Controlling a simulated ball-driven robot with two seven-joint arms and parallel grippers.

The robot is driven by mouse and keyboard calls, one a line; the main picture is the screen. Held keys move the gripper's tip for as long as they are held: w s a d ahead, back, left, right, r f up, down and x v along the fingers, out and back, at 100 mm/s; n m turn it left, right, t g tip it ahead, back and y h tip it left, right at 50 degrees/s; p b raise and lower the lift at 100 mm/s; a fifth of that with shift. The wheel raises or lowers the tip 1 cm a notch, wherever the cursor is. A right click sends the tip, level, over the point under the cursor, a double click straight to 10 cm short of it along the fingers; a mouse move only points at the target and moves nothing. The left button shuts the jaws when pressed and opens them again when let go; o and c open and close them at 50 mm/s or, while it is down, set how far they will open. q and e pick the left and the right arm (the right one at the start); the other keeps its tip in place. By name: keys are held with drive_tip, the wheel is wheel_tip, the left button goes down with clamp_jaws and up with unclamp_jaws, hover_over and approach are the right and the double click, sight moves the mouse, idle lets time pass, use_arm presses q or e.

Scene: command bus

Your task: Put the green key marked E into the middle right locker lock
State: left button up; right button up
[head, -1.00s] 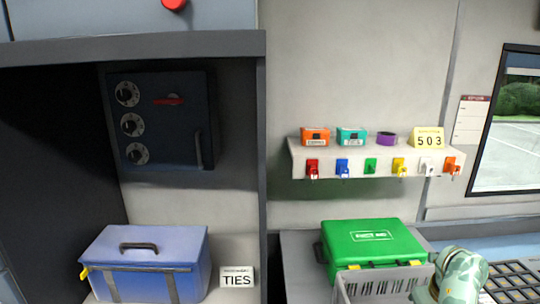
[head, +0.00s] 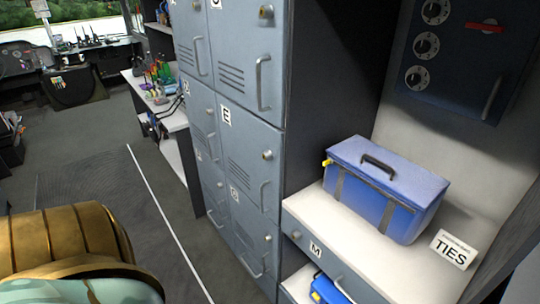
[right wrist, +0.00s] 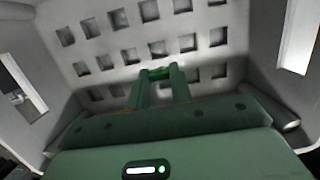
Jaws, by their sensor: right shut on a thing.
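The middle right locker (head: 251,165), a blue-grey door marked E, stands shut in the centre of the head view. Its round lock (head: 267,155) is near the door's upper right, above the handle, and nothing is in it. In the right wrist view my right gripper (right wrist: 158,76) is shut on a small green thing (right wrist: 157,73), seemingly the green key. Its E mark is not readable there. The gripper is away from the lockers, and its fingers do not show in the head view. My left gripper is not in view.
A blue case (head: 385,190) and a TIES sign (head: 454,250) sit on a shelf right of the lockers. A drawer marked M (head: 330,262) is below. The dark floor (head: 130,185) left of the lockers is clear. The right wrist view shows a pale surface with square openings (right wrist: 110,54).

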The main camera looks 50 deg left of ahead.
drive_tip(key=shift+r, duration=0.15)
wheel_tip(320, 180, up, 32)
drive_tip(key=p, duration=3)
drive_tip(key=shift+f+t, duration=0.2)
drive_tip(key=shift+t, duration=0.1)
drive_tip(key=shift+f, duration=0.2)
